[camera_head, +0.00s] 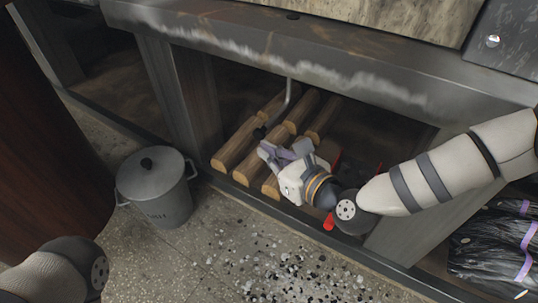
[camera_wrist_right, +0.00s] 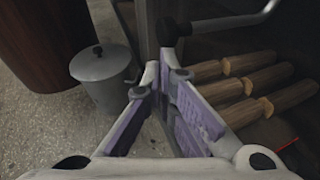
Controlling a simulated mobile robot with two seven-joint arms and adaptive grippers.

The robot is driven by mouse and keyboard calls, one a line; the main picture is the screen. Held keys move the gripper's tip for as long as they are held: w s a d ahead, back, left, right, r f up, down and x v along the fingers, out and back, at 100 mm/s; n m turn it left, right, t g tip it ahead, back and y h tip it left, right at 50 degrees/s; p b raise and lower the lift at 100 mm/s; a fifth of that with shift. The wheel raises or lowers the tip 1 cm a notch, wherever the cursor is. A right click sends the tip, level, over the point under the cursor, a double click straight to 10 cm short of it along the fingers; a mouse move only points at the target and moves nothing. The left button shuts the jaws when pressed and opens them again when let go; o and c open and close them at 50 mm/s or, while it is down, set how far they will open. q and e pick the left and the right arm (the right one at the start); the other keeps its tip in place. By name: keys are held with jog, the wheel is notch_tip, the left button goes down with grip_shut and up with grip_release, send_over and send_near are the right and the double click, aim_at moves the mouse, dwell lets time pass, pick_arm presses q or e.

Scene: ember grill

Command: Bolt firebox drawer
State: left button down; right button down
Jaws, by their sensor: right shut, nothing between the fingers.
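A bent metal rod (camera_head: 289,97) with a black knob (camera_head: 260,132) hangs down in the opening under the grill body. In the right wrist view the rod (camera_wrist_right: 238,20) runs across the top and its black knob (camera_wrist_right: 174,30) lies just beyond my fingertips. I cannot tell whether this rod is the bolt. My right gripper (camera_head: 270,151) is shut and empty, just below and close to the knob; it also shows in the right wrist view (camera_wrist_right: 158,68). No firebox drawer front can be clearly made out. My left gripper is outside the view.
Several logs (camera_head: 236,148) lie in the opening behind my right gripper. A lidded grey metal bin (camera_head: 157,196) stands on the floor to the left. A red object (camera_head: 329,222) shows beside my right wrist. Dark bags with purple ties (camera_head: 497,245) lie at the right. Debris covers the front floor.

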notch_tip(320, 180, up, 6)
jog(key=p, duration=0.2)
jog(key=shift+r, duration=0.2)
jog(key=v, duration=0.7)
jog(key=shift+s, duration=0.2)
jog(key=shift+d, duration=0.1)
